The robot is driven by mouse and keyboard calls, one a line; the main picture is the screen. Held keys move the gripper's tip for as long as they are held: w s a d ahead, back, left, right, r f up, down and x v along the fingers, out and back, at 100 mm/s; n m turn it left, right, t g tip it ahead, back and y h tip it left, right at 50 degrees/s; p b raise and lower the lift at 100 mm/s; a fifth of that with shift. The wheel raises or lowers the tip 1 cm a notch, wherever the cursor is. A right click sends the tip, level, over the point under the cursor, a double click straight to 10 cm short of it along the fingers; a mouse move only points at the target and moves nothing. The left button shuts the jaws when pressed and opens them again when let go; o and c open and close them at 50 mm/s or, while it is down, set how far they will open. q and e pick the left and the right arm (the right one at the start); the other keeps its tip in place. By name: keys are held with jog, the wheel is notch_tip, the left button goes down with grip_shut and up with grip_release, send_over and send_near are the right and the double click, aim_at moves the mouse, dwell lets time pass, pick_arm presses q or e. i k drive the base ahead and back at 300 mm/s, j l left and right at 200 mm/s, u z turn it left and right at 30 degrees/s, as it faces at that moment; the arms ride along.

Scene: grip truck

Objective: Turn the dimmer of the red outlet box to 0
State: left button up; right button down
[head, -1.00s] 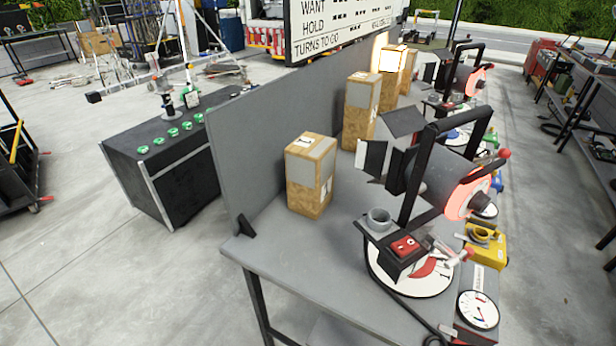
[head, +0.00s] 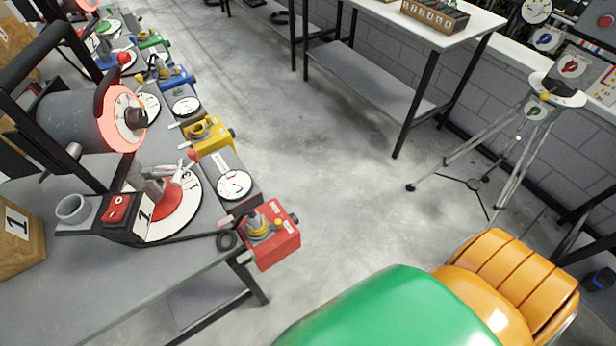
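The red outlet box (head: 275,240) sits at the near right corner of the grey table, at its edge. A grey knob with a yellow ring (head: 258,224) stands on its top; its setting is too small to read. A white round dial (head: 234,185) with a pointer lies on a grey box just behind it. A yellow outlet box (head: 207,134) and a blue one (head: 173,77) sit farther back along the same edge.
The grey table (head: 130,285) carries a lamp with a glowing red ring (head: 122,118) and a red switch box (head: 122,212). Open concrete floor (head: 330,190) lies right of the table. A tripod (head: 480,150) and a white-topped table (head: 440,32) stand beyond.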

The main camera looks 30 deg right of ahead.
aim_at(293, 217)
jog(key=z, duration=0.35)
jog(key=k+l+u, duration=0.2)
jog(key=l, duration=0.2)
jog(key=l+u, duration=0.2)
jog(key=l, duration=0.2)
jog(key=k+l+u, duration=0.2)
jog(key=l, duration=0.15)
jog(key=k+l+u, duration=0.2)
jog(key=l, duration=0.15)
jog(key=k+l+u, duration=0.2)
jog(key=l, duration=0.15)
jog(key=i+l+u, duration=0.5)
jog(key=i+l, duration=0.25)
